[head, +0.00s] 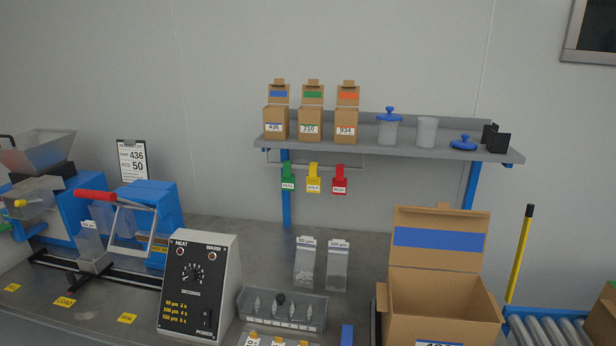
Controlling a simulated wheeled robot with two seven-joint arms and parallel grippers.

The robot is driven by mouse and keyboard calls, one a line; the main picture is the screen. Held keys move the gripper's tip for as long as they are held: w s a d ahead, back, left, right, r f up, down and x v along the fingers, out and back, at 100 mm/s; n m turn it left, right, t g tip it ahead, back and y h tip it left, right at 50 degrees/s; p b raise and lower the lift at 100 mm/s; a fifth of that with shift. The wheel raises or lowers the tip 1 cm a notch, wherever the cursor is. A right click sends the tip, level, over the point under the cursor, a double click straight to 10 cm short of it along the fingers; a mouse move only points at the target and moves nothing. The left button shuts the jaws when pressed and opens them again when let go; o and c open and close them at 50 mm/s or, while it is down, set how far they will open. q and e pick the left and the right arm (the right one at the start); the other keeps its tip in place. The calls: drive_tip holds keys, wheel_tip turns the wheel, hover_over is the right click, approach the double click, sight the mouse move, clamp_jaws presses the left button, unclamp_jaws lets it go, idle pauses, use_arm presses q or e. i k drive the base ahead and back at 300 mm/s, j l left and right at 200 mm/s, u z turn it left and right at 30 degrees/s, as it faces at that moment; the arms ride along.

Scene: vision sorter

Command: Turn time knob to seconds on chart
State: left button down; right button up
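The time knob (193,273) is a small dark round knob on the black face of a control box (200,288). A dial of white marks surrounds it, with the word SECONDS below. I cannot tell which mark it points to. The chart (183,313) is yellow print low on the same face, with rows of thickness in µm and seconds; its digits are small. Two round lamps, HEAT (180,251) and WARM (211,256), sit above the knob, and a POWER switch (207,318) is at lower right. Neither of my grippers is in view.
A blue machine with a red-handled lever (95,196) stands left of the box, with a clear bag (90,243) at it. A card (132,162) reads 436 and 50. Two labelled bags (305,262), a grey tray (283,312) and an open carton (440,300) are to the right.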

sight(191, 275)
drive_tip(key=j+u, duration=0.3)
drive_tip(key=u, duration=0.15)
drive_tip(key=i+j+u, duration=0.2)
drive_tip(key=u, duration=0.25)
drive_tip(key=i+j+u, duration=0.15)
drive_tip(key=j+u, duration=0.3)
drive_tip(key=l, duration=0.1)
